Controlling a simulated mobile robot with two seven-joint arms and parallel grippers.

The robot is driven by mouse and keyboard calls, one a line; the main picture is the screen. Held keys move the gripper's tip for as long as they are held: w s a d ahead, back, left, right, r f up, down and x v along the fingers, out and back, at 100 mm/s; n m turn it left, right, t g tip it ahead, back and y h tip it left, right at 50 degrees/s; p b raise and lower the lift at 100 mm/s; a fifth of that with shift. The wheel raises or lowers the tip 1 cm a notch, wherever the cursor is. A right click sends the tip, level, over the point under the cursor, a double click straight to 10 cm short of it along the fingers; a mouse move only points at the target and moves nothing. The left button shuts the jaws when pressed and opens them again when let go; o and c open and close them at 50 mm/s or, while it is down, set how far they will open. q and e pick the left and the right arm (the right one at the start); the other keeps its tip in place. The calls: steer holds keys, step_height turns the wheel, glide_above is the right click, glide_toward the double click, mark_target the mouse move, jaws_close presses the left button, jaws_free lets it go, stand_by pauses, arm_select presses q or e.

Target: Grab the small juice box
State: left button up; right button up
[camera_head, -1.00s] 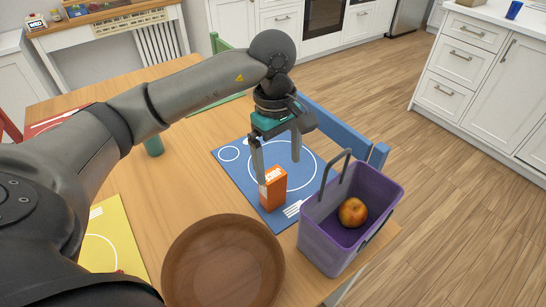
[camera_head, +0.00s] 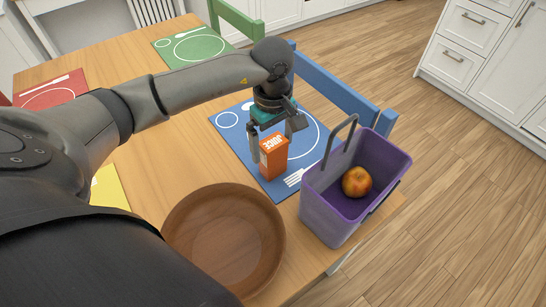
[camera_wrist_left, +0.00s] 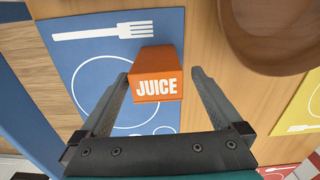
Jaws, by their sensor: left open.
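The small orange juice box (camera_head: 273,157) stands upright on the blue placemat (camera_head: 234,134) in the head view. My left gripper (camera_head: 270,150) is over it, pointing down, with its fingers at either side of the box's upper part. In the left wrist view the juice box (camera_wrist_left: 157,76) lies between the two finger tips of my left gripper (camera_wrist_left: 160,73). The jaws are open, and a gap shows between the box and the right finger; the left finger is close to the box. My right gripper is not in view.
A purple basket (camera_head: 325,213) with an upright handle stands right of the placemat and holds an orange-red fruit (camera_head: 356,182). A wooden bowl (camera_head: 190,240) sits in front. A blue chair (camera_head: 335,85) stands behind the table edge.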

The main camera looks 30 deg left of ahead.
arm_select(q)
steer(key=f, duration=0.4)
steer(key=shift+w+a+b, duration=0.1)
steer(key=shift+w+b, duration=0.15)
steer(key=shift+b, duration=0.1)
steer(key=shift+f, duration=0.2)
steer(key=c, duration=1.5)
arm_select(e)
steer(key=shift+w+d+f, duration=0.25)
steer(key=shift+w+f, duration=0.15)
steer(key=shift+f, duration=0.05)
